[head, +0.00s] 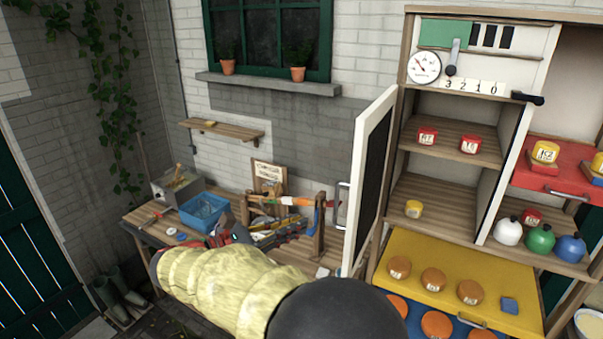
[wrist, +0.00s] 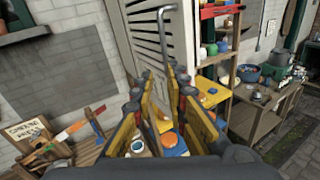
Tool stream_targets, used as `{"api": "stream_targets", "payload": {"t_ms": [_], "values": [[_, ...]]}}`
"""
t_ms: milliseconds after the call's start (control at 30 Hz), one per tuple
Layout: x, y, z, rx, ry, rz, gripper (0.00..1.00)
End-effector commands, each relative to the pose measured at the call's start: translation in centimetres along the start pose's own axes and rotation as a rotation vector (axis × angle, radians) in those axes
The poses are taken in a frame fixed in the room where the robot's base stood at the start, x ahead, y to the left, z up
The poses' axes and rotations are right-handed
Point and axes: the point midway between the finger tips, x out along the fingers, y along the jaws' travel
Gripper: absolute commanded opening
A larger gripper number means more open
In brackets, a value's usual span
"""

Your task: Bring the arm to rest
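My arm in its yellow sleeve reaches across the lower middle of the head view, over the front of the workbench (head: 140,215). My gripper (head: 243,236) is partly hidden there, beside the blue bin (head: 203,212) on the bench. In the wrist view my gripper (wrist: 160,95) shows its yellow fingers spread apart, with nothing held between them. Through the gap, parts of the shelf unit and its round orange and blue items show. I cannot tell whether the gripper touches anything on the bench.
An open cabinet door (head: 369,185) stands right of my arm. The shelf unit (head: 449,200) holds small jars, with a yellow drawer front (head: 455,265) below. A wooden rack (head: 319,225) stands on the bench. Boots (head: 118,290) sit on the floor at left. A table (wrist: 258,115) shows at right.

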Motion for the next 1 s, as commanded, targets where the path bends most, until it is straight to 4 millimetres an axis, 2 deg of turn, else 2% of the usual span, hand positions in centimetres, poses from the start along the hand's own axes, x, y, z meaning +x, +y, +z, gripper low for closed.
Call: {"api": "stream_targets", "payload": {"t_ms": [100,167,267,400,500,700,1000], "values": [[0.0,-1.4,-5.3,0.071,0.142,-0.016,0.15],[-0.2,-2.8,-8.0,0.114,0.228,-0.042,0.15],[-0.5,-6.5,-11.8,0.226,0.392,-0.126,0.15],[-0.1,-12.8,-16.8,0.441,0.606,-0.325,0.15],[-0.1,-17.4,-19.8,0.623,0.733,-0.494,0.15],[-0.7,-24.7,-24.4,1.013,0.911,-0.830,0.15],[-0.7,-31.9,-29.2,1.512,1.032,-1.170,0.15]]}}
